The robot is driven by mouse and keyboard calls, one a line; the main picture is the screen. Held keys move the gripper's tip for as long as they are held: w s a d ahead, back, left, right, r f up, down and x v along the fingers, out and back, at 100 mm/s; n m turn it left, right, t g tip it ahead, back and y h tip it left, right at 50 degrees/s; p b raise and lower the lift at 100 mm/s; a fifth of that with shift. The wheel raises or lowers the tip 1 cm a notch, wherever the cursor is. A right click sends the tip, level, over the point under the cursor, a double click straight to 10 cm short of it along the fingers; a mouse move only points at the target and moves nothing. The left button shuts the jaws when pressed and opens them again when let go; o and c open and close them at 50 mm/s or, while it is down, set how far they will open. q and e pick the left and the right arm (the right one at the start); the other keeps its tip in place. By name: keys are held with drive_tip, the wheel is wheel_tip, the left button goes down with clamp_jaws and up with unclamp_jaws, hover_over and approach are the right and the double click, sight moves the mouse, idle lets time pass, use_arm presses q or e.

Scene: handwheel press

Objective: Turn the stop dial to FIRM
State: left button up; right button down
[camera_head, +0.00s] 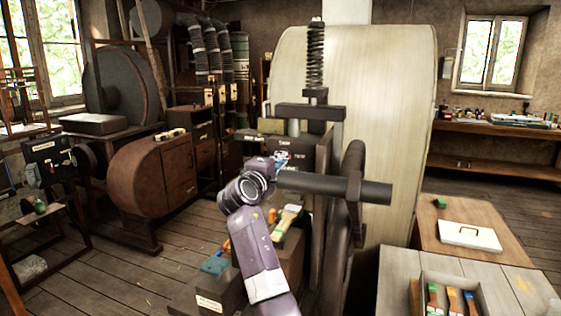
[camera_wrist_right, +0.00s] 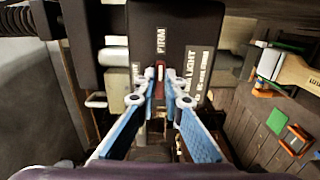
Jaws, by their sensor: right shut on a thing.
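The stop dial (camera_wrist_right: 159,82) is a small red bar knob with a white mark, on the dark face of the press (camera_wrist_right: 190,22) in the right wrist view. The FIRM label (camera_wrist_right: 161,40) lies straight above it, and the white mark points toward that label. The LIGHT label (camera_wrist_right: 192,65) is to the right; another label at the left is partly hidden. My right gripper (camera_wrist_right: 160,88) has its blue-padded fingers shut on the dial from both sides. In the head view my right gripper (camera_head: 283,160) is small at the press front. My left gripper is not in view.
A thick dark bar (camera_head: 335,187) and a handwheel (camera_head: 350,205) stand just right of my right gripper. A tall spring (camera_head: 316,55) rises above the press. A tray of coloured-handled items (camera_head: 450,297) sits on the bench at lower right. Floor at left is partly clear.

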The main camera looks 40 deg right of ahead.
drive_tip(key=c, duration=2)
unclamp_jaws()
drive_tip(key=shift+f, duration=0.1)
drive_tip(key=shift+c, duration=0.2)
drive_tip(key=v, duration=1.2)
